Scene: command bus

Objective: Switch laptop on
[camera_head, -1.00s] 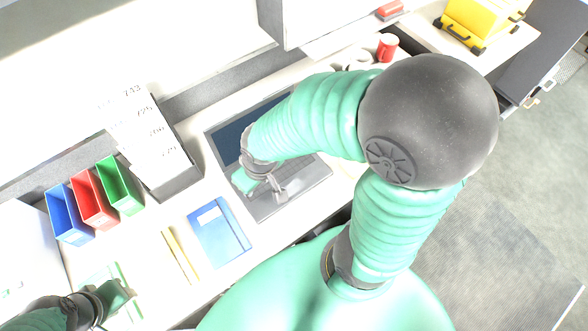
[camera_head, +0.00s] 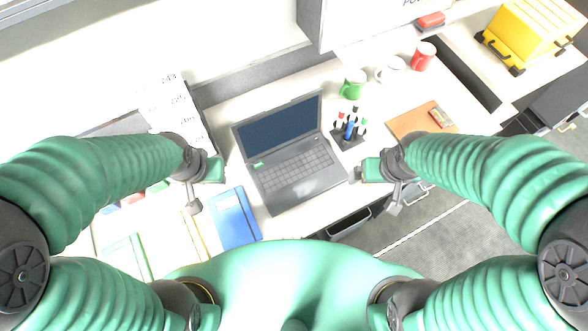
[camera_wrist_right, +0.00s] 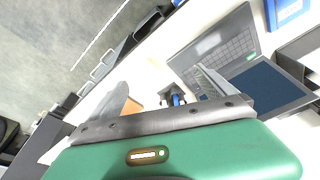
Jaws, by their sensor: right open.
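The laptop (camera_head: 290,160) stands open on the desk in the middle of the head view, its screen dark blue and its keyboard facing me. It also shows in the right wrist view (camera_wrist_right: 222,50), with its dark screen (camera_wrist_right: 268,84) at right. My right gripper (camera_head: 392,205) is above the desk's front edge, to the right of the laptop and apart from it. In the right wrist view its two fingers are spread with nothing between them. My left gripper (camera_head: 194,202) is to the left of the laptop, near the blue notebook; its finger opening is too small to judge.
A marker holder (camera_head: 350,133) stands right of the laptop, with a green mug (camera_head: 353,84) behind it. A blue notebook (camera_head: 236,217) lies at left. A white mug (camera_head: 391,69), red mug (camera_head: 423,56) and brown clipboard (camera_head: 408,123) are further right. Drawers (camera_head: 349,222) sit below the desk edge.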

